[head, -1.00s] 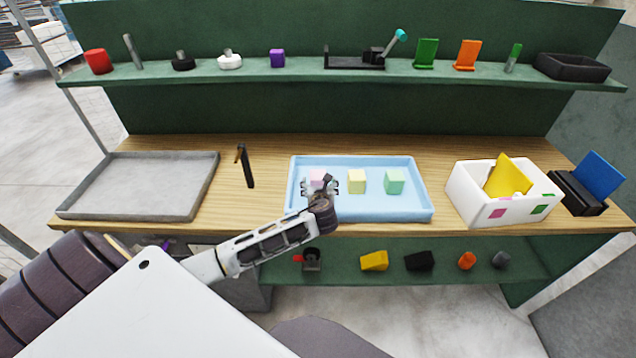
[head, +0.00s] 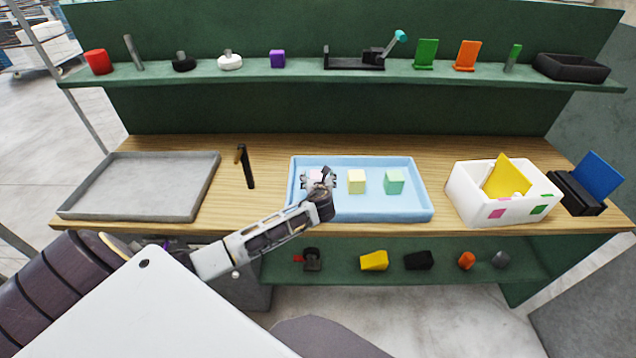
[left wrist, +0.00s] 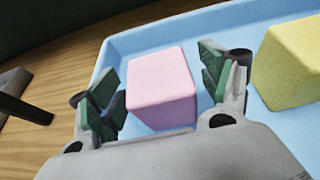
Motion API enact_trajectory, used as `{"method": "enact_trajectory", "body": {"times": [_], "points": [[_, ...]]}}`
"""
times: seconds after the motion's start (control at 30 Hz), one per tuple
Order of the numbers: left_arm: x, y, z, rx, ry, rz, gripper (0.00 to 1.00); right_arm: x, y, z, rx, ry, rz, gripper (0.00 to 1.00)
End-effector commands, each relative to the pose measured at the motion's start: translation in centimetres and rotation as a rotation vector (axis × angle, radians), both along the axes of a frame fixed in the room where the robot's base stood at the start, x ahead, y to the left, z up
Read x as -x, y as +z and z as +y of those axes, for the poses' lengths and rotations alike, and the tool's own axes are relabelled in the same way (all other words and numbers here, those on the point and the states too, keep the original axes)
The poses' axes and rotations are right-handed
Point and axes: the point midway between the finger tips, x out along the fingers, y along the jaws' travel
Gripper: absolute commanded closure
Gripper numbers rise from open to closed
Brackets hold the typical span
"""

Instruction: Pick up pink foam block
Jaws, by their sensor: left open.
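The pink foam block (left wrist: 161,88) sits in the blue tray (head: 425,208), on its left side. In the head view the block (head: 316,174) is partly hidden by my left gripper (head: 319,181). In the left wrist view the open left gripper (left wrist: 165,88) has one finger on each side of the block, with small gaps showing. I cannot tell how far the fingertips are above the tray floor. My right gripper is not in view.
A yellow block (head: 357,182) and a green block (head: 394,182) sit to the right in the same tray. A grey tray (head: 135,208) and a black tool (head: 245,166) are to the left. A white box (head: 468,207) stands to the right.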

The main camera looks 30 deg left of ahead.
Motion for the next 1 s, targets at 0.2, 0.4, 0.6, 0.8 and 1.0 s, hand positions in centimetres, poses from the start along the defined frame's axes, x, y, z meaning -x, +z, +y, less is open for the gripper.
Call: {"method": "enact_trajectory", "body": {"times": [0.2,0.4,0.6,0.8,1.0], "points": [[-0.32,-0.14,0.20,0.000,-0.001,0.000,0.21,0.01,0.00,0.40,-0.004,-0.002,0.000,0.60],[-0.30,-0.14,0.18,0.000,-0.001,0.000,0.21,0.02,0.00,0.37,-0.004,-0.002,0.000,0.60],[-0.29,-0.14,0.19,0.000,-0.001,0.000,0.25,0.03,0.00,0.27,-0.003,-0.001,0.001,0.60],[-0.28,-0.14,0.19,0.000,-0.001,0.000,0.51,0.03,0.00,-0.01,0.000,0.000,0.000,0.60],[-0.28,-0.13,0.20,0.000,-0.001,-0.001,0.63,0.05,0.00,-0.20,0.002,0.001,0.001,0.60]]}}
